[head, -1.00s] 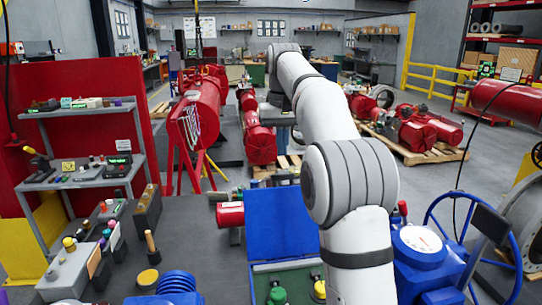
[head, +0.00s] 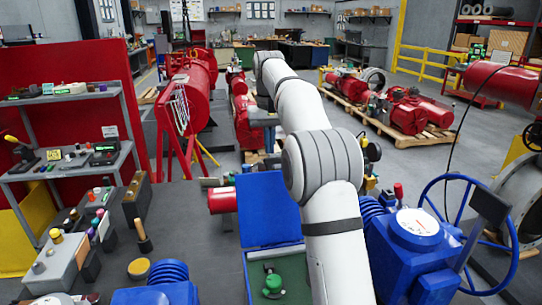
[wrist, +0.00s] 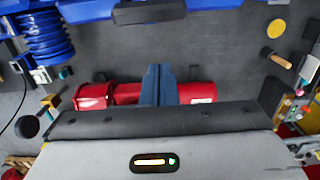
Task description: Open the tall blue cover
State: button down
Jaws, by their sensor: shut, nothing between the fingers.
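The tall blue cover (head: 265,208) stands upright at the back of a blue case with a green interior (head: 291,268) on the dark bench. A green knob (head: 272,284) sits inside the case. My white arm hides the case's right part. My gripper (head: 269,138) hangs beyond the cover and apart from it, partly hidden in the head view. In the wrist view my gripper's bluish fingers (wrist: 159,72) are shut and empty. A blue surface, likely the cover or case, crosses the top edge of that view (wrist: 215,6).
A red cylinder (head: 222,200) lies behind the cover and also shows beyond my fingers in the wrist view (wrist: 197,93). A blue valve actuator with a handwheel (head: 418,245) stands to the right. Small tools and a yellow disc (head: 141,268) lie to the left.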

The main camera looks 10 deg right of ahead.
aim_at(275, 170)
jog(key=shift+s+f+p, duration=0.15)
jog(key=shift+s, duration=0.8)
jog(key=shift+s+f+p, duration=0.1)
jog(key=shift+s+p, duration=0.05)
jog(key=shift+s, duration=0.8)
jog(key=shift+s+b, duration=0.15)
jog(key=shift+b, duration=0.25)
jog(key=shift+s+t+b, duration=0.25)
jog(key=shift+t+b, duration=0.05)
jog(key=shift+b, duration=0.2)
jog(key=shift+t, duration=0.9)
jog(key=s+b, duration=0.1)
jog(key=s+r+b, duration=0.1)
jog(key=b, duration=0.1)
jog(key=s+b, duration=0.1)
jog(key=shift+s+r, duration=0.35)
jog(key=shift+s, duration=0.05)
jog(key=shift+s+r+t+b, duration=0.3)
jog(key=shift+s+r+b, duration=0.1)
jog(key=shift+s+b, duration=0.25)
jog(key=shift+w, duration=0.15)
jog(key=shift+w+r, duration=0.1)
